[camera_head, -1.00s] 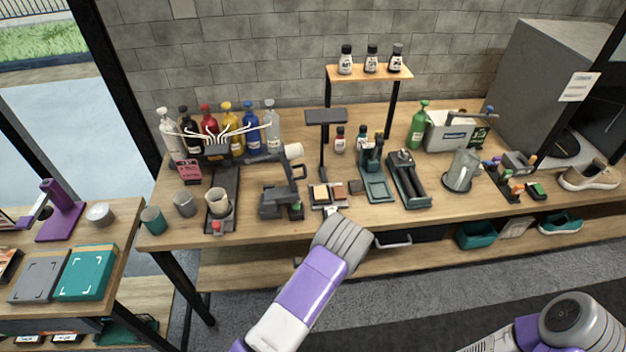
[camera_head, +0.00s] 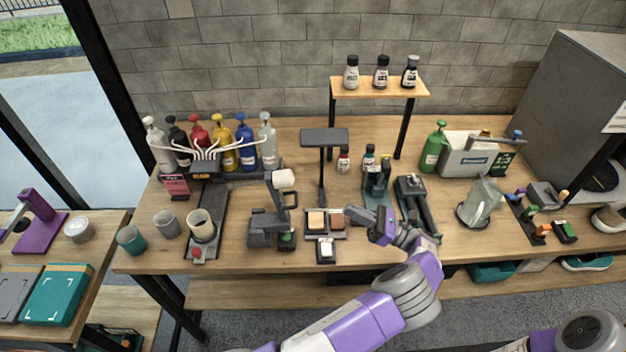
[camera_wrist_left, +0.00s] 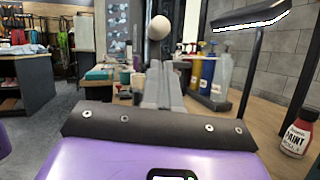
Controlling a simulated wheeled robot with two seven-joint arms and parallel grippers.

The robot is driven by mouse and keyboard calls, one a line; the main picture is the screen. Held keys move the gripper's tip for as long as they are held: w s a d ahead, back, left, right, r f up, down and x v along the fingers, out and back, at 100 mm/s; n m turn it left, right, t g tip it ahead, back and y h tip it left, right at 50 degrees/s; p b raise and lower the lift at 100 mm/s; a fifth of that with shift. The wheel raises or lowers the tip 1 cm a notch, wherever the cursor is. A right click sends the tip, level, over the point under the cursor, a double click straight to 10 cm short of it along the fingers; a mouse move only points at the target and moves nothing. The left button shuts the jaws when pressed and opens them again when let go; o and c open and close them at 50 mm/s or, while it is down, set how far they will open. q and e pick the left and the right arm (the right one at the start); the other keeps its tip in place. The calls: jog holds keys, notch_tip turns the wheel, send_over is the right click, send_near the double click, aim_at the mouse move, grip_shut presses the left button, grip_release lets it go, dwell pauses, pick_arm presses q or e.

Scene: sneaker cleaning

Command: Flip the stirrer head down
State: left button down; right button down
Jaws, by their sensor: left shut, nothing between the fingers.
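The stirrer (camera_head: 262,231) stands on the table left of centre, a dark grey stand with a raised arm. A pale cylinder (camera_head: 284,180) sits at the top of the arm, and a dark bar beside it slopes steeply down to the right. My left gripper (camera_head: 352,214) is shut and empty, to the right of the stirrer and apart from it, pointing left. In the left wrist view its closed fingers (camera_wrist_left: 161,85) point forward, with a pale rounded end (camera_wrist_left: 158,27) above and beyond them. My right gripper is out of view.
A small tray of blocks (camera_head: 325,232) lies between stirrer and gripper. A cup (camera_head: 201,225) stands on a dark base to the left. Pump bottles (camera_head: 225,150) line the back. A red paint bottle (camera_wrist_left: 296,135) stands at right in the wrist view.

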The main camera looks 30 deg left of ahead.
pick_arm(q)
jog(key=s+x, duration=0.1)
jog(key=x, duration=1.3)
jog(key=shift+r, duration=0.1)
